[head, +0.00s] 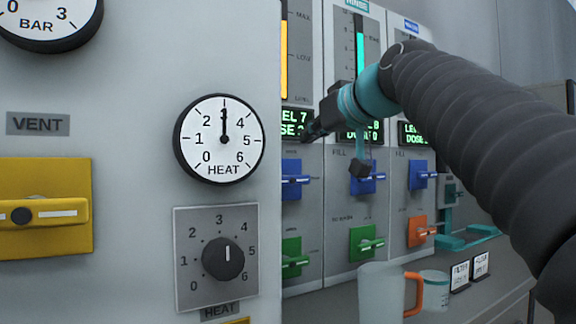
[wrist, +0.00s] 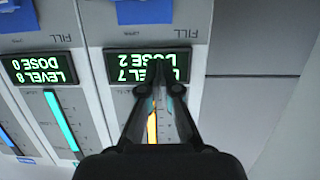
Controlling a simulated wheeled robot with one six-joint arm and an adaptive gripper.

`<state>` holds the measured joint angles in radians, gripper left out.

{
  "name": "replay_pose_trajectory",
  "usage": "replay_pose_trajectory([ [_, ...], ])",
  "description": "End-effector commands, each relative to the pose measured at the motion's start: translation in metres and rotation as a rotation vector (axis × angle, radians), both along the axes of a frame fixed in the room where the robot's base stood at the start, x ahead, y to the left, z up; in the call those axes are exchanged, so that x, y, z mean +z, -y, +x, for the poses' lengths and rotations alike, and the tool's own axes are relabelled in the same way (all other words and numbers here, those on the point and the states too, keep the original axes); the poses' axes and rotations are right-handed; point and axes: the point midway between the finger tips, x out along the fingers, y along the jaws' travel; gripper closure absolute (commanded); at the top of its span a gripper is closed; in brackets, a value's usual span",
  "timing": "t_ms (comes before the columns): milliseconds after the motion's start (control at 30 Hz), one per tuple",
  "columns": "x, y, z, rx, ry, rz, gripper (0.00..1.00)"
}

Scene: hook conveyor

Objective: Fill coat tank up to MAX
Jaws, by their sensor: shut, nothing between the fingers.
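The leftmost tank panel has an orange level column (head: 284,60) beside MAX and LOW marks; its name label is out of view, so I cannot tell if it is the coat tank. Its display reads LEVEL 7, DOSE 2 in the wrist view (wrist: 148,68), upside down. A blue fill valve (head: 291,178) sits below this display, with a green valve (head: 292,258) lower down. My gripper (head: 310,133) is in front of this display, fingers shut with nothing between them. In the wrist view its fingertips (wrist: 160,82) overlap the display's edge; contact cannot be told.
The RINSE panel has a teal column (head: 360,55), a blue valve (head: 368,178) and a green valve (head: 366,242); its display (wrist: 45,69) reads LEVEL 8, DOSE 0. A cabinet with a HEAT dial (head: 220,139) blocks the left. A jug (head: 381,292) stands at lower right.

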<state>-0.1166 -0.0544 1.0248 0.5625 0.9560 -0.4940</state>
Motion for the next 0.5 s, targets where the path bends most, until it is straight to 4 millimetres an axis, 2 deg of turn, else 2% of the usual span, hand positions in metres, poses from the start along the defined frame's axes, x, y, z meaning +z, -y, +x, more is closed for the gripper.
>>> replay_pose_trajectory([
  [167, -0.002, -0.006, 0.008, 0.008, 0.01, -0.016, 1.0],
  [500, -0.016, -0.038, 0.055, 0.008, 0.008, -0.014, 1.0],
])
